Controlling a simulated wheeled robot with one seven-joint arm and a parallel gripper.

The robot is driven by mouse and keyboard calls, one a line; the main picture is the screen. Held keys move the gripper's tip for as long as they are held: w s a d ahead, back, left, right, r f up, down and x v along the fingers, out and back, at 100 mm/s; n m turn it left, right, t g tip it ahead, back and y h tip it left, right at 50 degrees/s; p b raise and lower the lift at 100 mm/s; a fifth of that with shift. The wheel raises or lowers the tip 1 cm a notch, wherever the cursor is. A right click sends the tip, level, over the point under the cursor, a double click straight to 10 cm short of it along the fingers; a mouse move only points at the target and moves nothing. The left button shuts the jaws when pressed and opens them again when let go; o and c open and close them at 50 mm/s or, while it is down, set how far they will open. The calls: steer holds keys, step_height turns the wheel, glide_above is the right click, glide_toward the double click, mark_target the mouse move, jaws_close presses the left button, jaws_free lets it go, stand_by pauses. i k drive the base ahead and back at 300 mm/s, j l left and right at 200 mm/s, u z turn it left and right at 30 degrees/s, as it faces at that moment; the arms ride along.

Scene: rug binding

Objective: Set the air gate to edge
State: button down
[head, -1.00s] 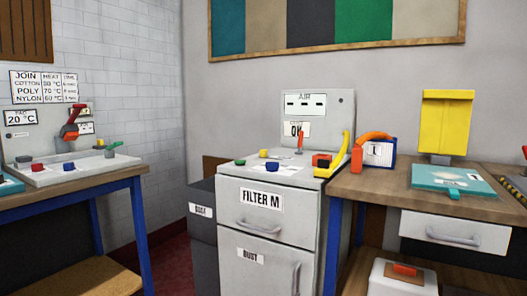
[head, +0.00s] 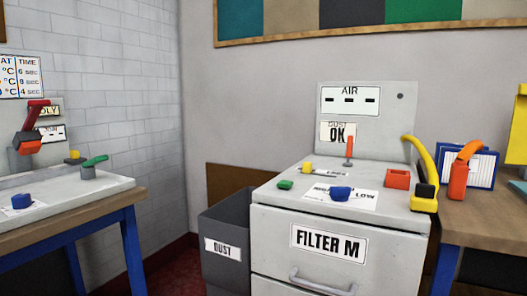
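The grey filter cabinet (head: 270,222), labelled FILTER M, stands in the middle of the head view. Its back panel (head: 395,138) carries an AIR display (head: 350,100) showing three dashes and a sign (head: 338,132) reading DUST OK. On its top are an upright red lever (head: 349,147), a yellow knob (head: 307,167), a green knob (head: 286,185), a blue knob (head: 341,194) on a white label and a red block (head: 397,179). The small labels are too blurred to read fully, so I cannot tell which control is the air gate. My gripper is not in view.
A curved yellow handle (head: 427,165) stands at the cabinet's right edge, near an orange tool (head: 460,178) on the wooden bench (head: 480,217). A dark dust bin (head: 224,222) is left of the cabinet. A blue-legged table (head: 85,210) stands at left, with floor between.

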mark_target(307, 166)
steer(key=i+j, duration=1.25)
steer(key=i, duration=0.25)
